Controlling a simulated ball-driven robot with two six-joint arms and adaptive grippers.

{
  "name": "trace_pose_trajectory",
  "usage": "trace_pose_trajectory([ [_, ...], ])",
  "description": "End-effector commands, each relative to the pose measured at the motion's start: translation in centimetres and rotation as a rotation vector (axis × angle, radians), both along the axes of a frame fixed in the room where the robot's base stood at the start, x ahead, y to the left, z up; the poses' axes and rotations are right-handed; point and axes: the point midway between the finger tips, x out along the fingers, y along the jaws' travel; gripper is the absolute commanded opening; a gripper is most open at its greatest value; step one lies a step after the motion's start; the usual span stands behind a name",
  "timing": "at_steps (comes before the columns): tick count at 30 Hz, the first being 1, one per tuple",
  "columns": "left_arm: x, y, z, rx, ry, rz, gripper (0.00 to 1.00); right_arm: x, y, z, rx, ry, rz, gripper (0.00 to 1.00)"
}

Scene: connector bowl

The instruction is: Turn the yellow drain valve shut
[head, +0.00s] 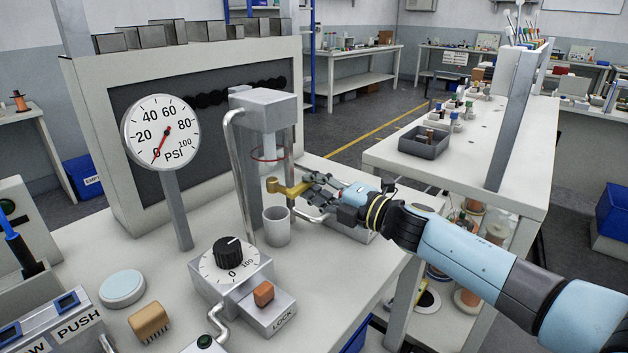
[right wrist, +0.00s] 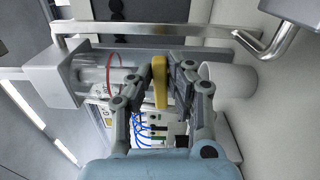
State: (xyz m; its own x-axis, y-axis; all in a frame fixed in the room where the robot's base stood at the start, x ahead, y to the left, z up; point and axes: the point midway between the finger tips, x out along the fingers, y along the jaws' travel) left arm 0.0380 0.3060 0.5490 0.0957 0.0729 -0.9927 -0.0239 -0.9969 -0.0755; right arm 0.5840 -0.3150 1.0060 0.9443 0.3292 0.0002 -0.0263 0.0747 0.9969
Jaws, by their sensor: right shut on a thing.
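The yellow drain valve (head: 285,187) is a short yellow lever below the clear cylinder (head: 268,150) of the grey column unit. In the head view it points right and a little toward me, into my right gripper (head: 318,194). In the right wrist view the yellow lever (right wrist: 160,82) stands between the dark fingers of my right gripper (right wrist: 162,88), which are shut on it. A grey cup (head: 276,226) stands under the valve. The gauge (head: 161,132) has its red needle near 0. My left gripper is not in view.
A dial box with a black knob (head: 229,252) and an orange LOCK button (head: 263,293) sit in front of the column. A bent metal pipe (head: 236,165) runs beside the cup. A second bench (head: 470,165) with a dark tray (head: 424,141) stands to the right.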

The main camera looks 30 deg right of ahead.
Motion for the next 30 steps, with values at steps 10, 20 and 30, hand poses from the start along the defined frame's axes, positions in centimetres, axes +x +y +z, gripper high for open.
trace_pose_trajectory([
  [10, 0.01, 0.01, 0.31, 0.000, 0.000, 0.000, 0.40, -0.01, -0.07, -0.49, 0.084, 0.031, -0.001, 0.00],
  [20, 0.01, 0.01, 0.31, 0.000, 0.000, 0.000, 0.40, -0.02, -0.06, -0.56, 0.091, 0.034, -0.001, 0.00],
  [30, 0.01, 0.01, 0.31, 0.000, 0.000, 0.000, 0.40, -0.02, -0.04, -0.52, 0.089, 0.033, -0.001, 0.38],
])
